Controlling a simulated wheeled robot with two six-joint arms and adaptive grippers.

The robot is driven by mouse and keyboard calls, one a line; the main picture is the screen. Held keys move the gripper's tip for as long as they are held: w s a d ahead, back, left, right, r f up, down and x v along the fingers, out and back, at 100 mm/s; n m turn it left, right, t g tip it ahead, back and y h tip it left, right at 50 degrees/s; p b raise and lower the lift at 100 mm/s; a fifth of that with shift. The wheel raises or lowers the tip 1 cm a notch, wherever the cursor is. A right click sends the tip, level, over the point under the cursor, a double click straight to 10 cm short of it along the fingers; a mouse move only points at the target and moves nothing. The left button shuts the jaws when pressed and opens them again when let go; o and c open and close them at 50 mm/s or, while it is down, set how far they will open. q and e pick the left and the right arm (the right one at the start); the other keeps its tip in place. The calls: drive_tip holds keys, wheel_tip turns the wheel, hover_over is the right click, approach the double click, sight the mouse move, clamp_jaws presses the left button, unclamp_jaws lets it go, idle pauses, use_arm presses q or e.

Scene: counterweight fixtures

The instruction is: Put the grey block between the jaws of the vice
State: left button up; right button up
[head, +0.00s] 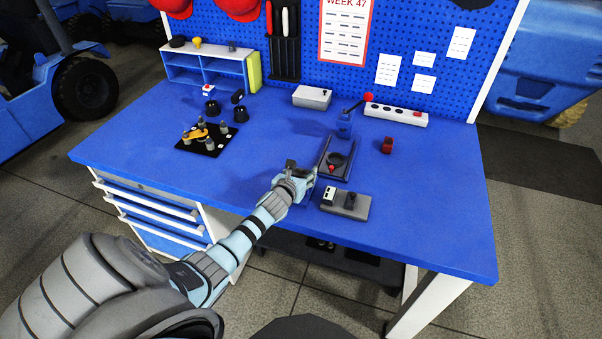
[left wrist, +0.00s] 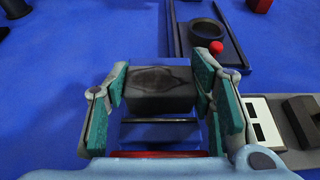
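The grey block (left wrist: 158,90) is dark, with a darker oval patch on its top. In the left wrist view it sits between the teal finger pads of my left gripper (left wrist: 160,85), which meet it on both sides. In the head view my left gripper (head: 304,183) is over the front part of the blue bench; the block is not clear there. What looks like the vice (head: 361,211) stands just right of the gripper: a grey base with a white part and a dark part, and a gap between them. It also shows at the right edge of the left wrist view (left wrist: 282,142). My right gripper is out of view.
A dark fixture plate with a ring (head: 337,163) lies just beyond the gripper. Behind it stands a blue lever device (head: 344,124) with a red knob. A small dark red object (head: 387,145) is farther right. The bench's right side (head: 440,200) is clear.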

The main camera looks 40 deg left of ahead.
sight(297, 175)
use_arm(q)
drive_tip(key=o, duration=0.4)
drive_tip(key=shift+s+f, duration=0.1)
drive_tip(key=shift+f, duration=0.05)
drive_tip(key=shift+o, duration=0.2)
drive_tip(key=shift+r, duration=0.3)
drive_tip(key=p+v, duration=0.1)
drive_tip(key=v, duration=0.1)
drive_tip(key=r+p+v, duration=0.1)
drive_tip(key=v, duration=0.1)
drive_tip(key=p+v, duration=0.2)
drive_tip(key=v, duration=0.5)
drive_tip(key=shift+s, duration=0.35)
drive_tip(key=shift+d, duration=0.2)
